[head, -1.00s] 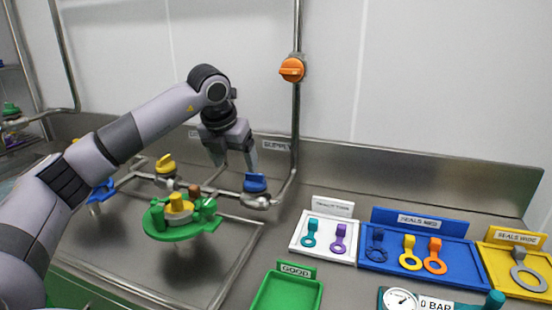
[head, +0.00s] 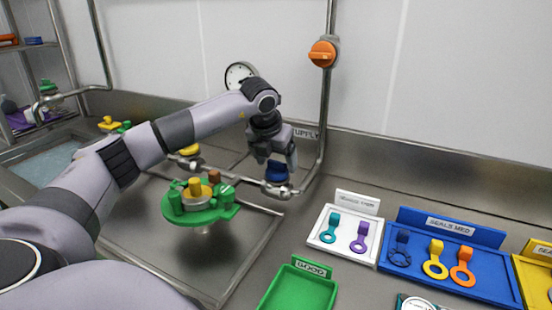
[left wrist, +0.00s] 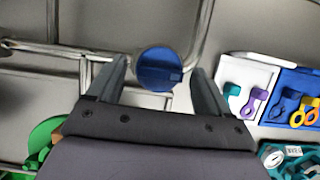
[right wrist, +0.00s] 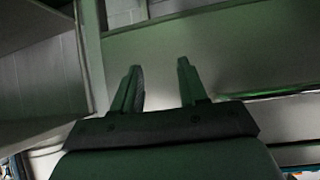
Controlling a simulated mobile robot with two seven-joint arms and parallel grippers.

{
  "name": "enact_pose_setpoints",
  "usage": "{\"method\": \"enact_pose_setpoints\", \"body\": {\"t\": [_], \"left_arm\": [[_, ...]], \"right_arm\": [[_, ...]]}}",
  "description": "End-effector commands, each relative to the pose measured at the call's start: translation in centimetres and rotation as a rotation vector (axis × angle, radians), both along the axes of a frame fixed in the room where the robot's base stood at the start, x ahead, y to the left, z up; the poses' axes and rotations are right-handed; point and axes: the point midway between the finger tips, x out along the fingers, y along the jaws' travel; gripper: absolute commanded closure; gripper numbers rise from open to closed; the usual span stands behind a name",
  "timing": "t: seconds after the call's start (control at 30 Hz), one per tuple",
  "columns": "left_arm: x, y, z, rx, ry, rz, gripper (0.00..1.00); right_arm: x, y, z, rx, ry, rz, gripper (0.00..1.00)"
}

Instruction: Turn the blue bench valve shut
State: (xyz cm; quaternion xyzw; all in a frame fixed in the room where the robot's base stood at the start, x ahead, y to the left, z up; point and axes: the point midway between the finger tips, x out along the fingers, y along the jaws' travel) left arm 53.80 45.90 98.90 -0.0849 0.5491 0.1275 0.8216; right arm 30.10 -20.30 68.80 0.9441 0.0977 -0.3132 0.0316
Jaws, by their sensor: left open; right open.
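The blue bench valve (head: 276,172) sits on the steel pipe near the back of the bench, by the SUPPLY label. My left gripper (head: 279,164) is over it, pointing down, with its fingers around the knob's sides. In the left wrist view the round blue knob (left wrist: 158,68) lies between the tips of my open left gripper (left wrist: 163,72), with a gap visible on the right. Whether a finger touches the knob I cannot tell. My right gripper (right wrist: 160,82) is open and empty in the right wrist view, away from the valve.
A green round fixture (head: 201,212) with a yellow top stands left of the valve. An orange valve (head: 322,54) is on the vertical pipe. A white tray (head: 316,244), blue tray (head: 391,264) and green tray (head: 268,306) lie to the right.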

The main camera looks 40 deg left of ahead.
Motion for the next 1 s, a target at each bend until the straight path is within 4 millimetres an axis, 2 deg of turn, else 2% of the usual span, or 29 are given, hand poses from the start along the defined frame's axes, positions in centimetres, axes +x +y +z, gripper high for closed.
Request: {"method": "enact_pose_setpoints", "body": {"t": [0.17, 0.33, 0.37, 0.67, 1.0], "left_arm": [[0.01, -0.02, -0.03, 0.0, 0.0, 0.0, 0.2], [-0.01, -0.01, 0.0, 0.0, 0.0, 0.0, 0.72], [0.0, -0.01, 0.0, 0.0, 0.0, 0.0, 0.77], [-0.01, 0.03, 0.06, -0.001, 0.0, -0.026, 0.76], [-0.03, 0.21, 0.19, -0.001, -0.001, -0.224, 0.76]], "right_arm": [[0.02, 0.0, -0.01, 0.0, 0.0, 0.0, 0.57], [0.05, 0.01, 0.01, 0.0, -0.001, 0.0, 0.57], [0.06, 0.01, 0.02, 0.0, -0.001, 0.0, 0.57], [0.13, 0.01, 0.13, 0.0, -0.002, 0.0, 0.57], [0.14, 0.01, 0.73, 0.001, -0.003, 0.0, 0.57]]}}
